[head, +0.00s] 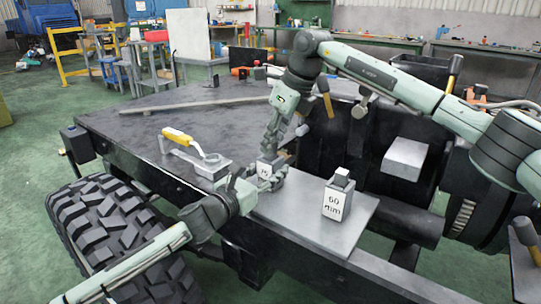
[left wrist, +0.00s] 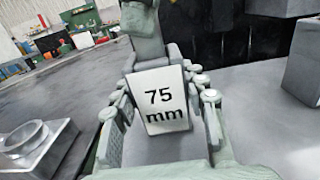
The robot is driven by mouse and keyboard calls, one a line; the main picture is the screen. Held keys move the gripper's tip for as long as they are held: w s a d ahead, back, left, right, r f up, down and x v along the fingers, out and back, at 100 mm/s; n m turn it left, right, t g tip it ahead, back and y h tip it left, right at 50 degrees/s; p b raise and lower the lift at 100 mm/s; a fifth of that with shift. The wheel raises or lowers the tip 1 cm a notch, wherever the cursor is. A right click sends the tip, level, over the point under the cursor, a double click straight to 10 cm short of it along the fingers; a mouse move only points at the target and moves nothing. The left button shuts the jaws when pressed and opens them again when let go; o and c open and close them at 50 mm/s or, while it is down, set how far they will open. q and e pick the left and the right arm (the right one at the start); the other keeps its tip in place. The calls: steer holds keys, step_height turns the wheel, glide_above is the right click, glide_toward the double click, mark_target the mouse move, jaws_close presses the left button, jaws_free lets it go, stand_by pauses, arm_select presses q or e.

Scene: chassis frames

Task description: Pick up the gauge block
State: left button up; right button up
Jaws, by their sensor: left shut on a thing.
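A pale gauge block (head: 265,170) marked 75 mm stands at the bench's near edge; its label fills the middle of the left wrist view (left wrist: 162,98). My left gripper (head: 258,182) is shut on this block, with its fingers at both sides of the label (left wrist: 160,125). My right gripper (head: 271,140) reaches down from above, right over the same block. Its fingertips are at the block's top, and I cannot tell whether they hold it. A second gauge block (head: 337,204), marked 60 mm with a small knob on top, stands upright to the right.
The 60 mm block stands on a light metal plate (head: 295,212). A holder with a yellow-handled tool (head: 178,137) lies left of my grippers. A grey block (head: 404,158) and hammers (head: 325,97) are at the right. The dark bench top (head: 140,125) is mostly free at the left.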

jaws_close()
arm_select(q)
steer(key=o, duration=1.3)
arm_select(e)
step_height(320, 180, up, 10)
arm_select(q)
steer(key=shift+o, duration=0.2)
